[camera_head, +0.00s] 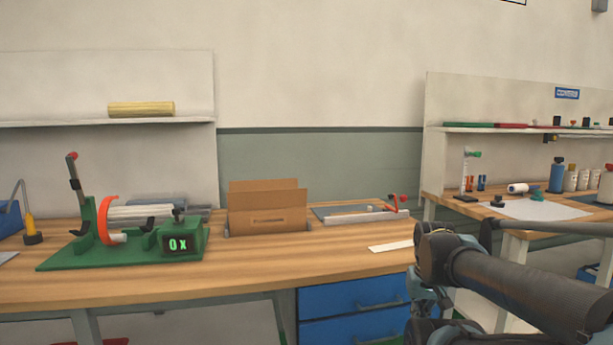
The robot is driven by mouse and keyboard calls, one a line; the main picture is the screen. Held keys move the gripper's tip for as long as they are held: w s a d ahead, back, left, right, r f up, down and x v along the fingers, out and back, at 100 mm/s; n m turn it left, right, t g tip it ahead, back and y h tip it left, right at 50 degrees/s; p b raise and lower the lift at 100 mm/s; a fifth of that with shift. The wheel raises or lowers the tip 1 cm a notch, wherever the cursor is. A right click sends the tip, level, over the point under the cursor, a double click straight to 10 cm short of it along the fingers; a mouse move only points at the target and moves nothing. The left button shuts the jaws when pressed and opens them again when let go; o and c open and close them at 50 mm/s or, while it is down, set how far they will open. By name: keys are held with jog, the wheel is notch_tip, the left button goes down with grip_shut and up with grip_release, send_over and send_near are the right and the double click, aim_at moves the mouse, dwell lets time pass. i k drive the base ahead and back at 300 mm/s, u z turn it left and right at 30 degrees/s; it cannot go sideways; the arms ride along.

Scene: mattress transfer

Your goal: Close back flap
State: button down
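A brown cardboard box (267,218) stands on the wooden workbench, near its back edge, with a slot in its front face. Its back flap (264,185) stands up behind the box's front upper edge. The inside of the box and the lower part of the flap are hidden. My arm (510,280) reaches in from the lower right, well right of the box and apart from it. The fingers of my gripper do not show.
A green device (120,258) with a lit display stands left of the box on the workbench (150,288). A grey tray-like tool (365,217) with a red handle lies to its right, near a white strip (391,246). The bench front before the box is clear.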

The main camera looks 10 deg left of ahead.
aim_at(292, 183)
jog(key=z, duration=0.2)
jog(key=k, duration=1.25)
jog(key=u, duration=0.9)
jog(key=i, duration=1)
